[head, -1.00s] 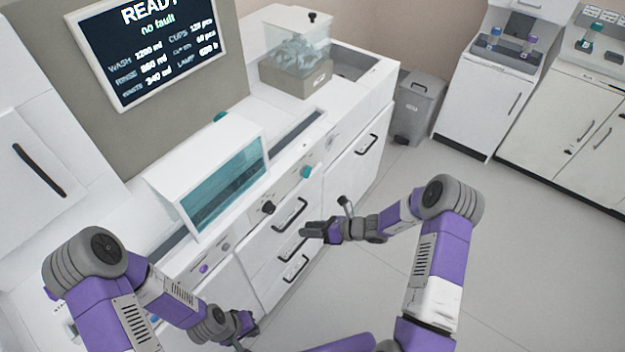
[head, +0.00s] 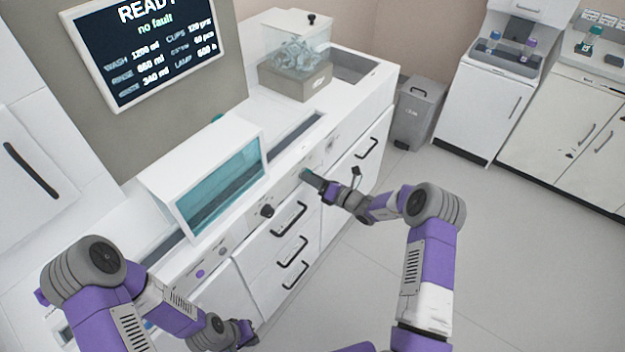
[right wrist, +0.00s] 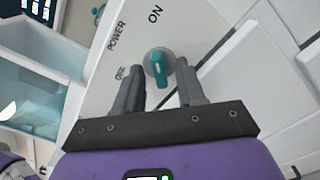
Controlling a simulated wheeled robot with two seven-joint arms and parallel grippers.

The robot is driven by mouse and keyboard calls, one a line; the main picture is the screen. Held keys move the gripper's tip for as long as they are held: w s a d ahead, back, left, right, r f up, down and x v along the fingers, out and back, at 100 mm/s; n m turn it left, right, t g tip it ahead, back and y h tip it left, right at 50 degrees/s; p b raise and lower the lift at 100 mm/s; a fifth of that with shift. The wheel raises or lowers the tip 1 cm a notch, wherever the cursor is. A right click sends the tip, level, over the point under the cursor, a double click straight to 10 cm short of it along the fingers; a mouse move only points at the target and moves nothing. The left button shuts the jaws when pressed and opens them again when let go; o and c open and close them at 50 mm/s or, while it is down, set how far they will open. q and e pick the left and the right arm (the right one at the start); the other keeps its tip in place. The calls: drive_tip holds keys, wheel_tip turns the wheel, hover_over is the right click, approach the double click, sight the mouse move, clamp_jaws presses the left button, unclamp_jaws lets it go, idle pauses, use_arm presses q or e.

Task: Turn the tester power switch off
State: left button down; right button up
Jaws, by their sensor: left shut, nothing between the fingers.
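The power switch is a teal rotary knob (right wrist: 159,67) on the white front panel (right wrist: 105,88), with the labels POWER, ON and OFF around it in the right wrist view. Its handle lies roughly along the line to the ON label; I cannot tell which end is the pointer. My right gripper (right wrist: 158,80) is open, with one finger on each side of the knob; contact is not clear. In the head view the right gripper (head: 313,181) is at the panel and mostly covers the knob. My left gripper (head: 245,333) is shut and empty, low near the cabinet front.
A black knob (head: 267,210) and a purple button (head: 200,273) sit on the same panel. A glass-fronted box (head: 222,190) stands above. Drawer handles (head: 290,218) stick out below. The screen (head: 150,45) reads READY, no fault. The floor to the right is clear.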

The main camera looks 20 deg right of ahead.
clamp_jaws()
drive_tip(key=shift+n, duration=0.3)
drive_tip(key=shift+n+b, duration=4.45)
drive_tip(key=shift+n, duration=4.25)
